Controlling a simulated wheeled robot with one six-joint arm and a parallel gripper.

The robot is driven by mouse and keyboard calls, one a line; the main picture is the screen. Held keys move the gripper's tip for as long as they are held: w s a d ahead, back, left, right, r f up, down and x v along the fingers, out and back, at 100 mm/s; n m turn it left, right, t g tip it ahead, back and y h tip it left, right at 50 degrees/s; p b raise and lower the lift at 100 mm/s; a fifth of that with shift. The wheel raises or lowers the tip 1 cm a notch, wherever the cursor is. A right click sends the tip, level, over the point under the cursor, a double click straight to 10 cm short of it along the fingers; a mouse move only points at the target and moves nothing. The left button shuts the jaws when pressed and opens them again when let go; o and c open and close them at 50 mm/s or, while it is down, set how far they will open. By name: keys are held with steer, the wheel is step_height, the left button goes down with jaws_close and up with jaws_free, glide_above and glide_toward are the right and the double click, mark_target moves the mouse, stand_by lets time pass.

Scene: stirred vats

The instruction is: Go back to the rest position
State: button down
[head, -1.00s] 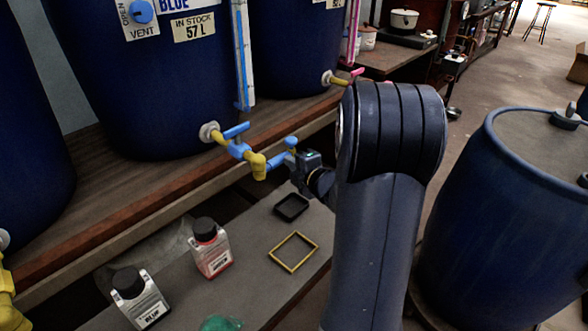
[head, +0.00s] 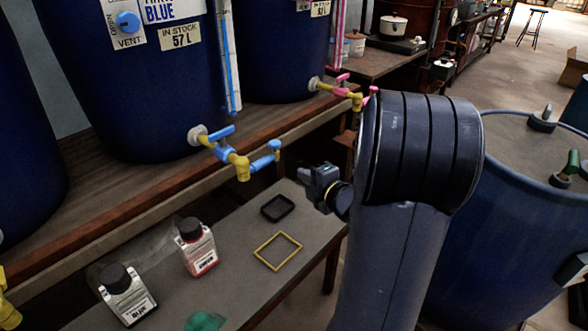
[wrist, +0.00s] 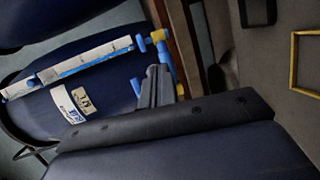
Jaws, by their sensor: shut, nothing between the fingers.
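My gripper (head: 305,174) is shut and empty in the head view, in the air just right of the blue vat's yellow-and-blue tap (head: 240,163), with a gap between them. Its closed fingers also show in the wrist view (wrist: 157,84), in front of the blue vat, with the tap (wrist: 153,76) behind. The blue vat (head: 135,95) stands on the wooden shelf and carries a label reading "IN STOCK 57 L" and a blue vent knob (head: 127,22). My arm's big dark joint fills the middle right of the head view and hides what is behind it.
A low grey table below holds a black tray (head: 277,208), a yellow square frame (head: 278,251), two bottles, a red-labelled one (head: 197,248) and a white-labelled one (head: 127,294), and a green item (head: 205,321). A second vat (head: 285,60) has a pink-handled tap (head: 340,88). A blue drum (head: 500,230) stands right.

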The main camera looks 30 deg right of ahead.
steer(key=shift+s+d+r, duration=0.15)
steer(key=shift+s+d, duration=0.1)
steer(key=shift+s, duration=0.4)
steer(key=shift+s+d+r, duration=0.1)
steer(key=shift+s+d, duration=0.15)
steer(key=shift+s, duration=0.4)
